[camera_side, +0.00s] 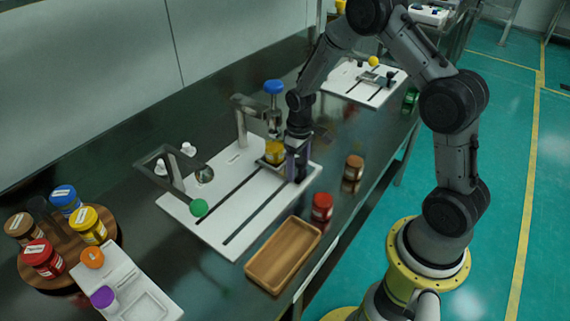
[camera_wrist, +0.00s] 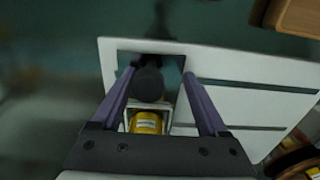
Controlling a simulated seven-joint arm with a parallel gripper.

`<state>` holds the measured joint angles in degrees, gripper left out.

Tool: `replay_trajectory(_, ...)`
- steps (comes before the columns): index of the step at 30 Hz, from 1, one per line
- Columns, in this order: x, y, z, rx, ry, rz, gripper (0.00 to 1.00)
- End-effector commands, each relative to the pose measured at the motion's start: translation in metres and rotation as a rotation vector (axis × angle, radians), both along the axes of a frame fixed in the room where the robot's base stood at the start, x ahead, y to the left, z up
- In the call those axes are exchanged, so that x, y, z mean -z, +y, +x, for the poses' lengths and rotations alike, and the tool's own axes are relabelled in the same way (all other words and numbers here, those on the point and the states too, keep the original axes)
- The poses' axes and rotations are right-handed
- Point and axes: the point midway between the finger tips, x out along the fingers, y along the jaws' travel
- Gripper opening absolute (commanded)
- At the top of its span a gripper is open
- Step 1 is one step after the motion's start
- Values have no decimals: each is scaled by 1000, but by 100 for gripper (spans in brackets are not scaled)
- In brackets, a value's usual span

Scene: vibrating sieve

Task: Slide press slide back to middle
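The white press board (camera_side: 215,215) has two dark parallel slots and lies on the dark table. The press slide (camera_side: 268,163), a small carrier holding a yellow jar (camera_side: 274,150), is at the right end of the board, beneath the press with the blue knob (camera_side: 273,87). My gripper (camera_side: 297,176) points down at that end, beside the slide. In the wrist view my gripper (camera_wrist: 160,72) is open, with a dark round knob (camera_wrist: 148,83) between its purple fingers. The yellow jar (camera_wrist: 146,122) in its pale frame shows behind the knob. Contact with the fingers is unclear.
A wooden tray (camera_side: 252,275), a red jar (camera_side: 322,207) and a brown jar (camera_side: 353,168) are in front. A round wooden rack (camera_side: 112,236) with several jars is far left.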

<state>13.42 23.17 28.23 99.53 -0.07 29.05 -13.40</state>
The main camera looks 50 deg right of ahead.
Motion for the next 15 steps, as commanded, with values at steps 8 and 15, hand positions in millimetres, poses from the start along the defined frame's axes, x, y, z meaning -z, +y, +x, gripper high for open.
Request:
replay_trajectory(8,0,16,0,-2,0,1,70)
replay_trajectory(15,0,29,0,-2,0,1,70)
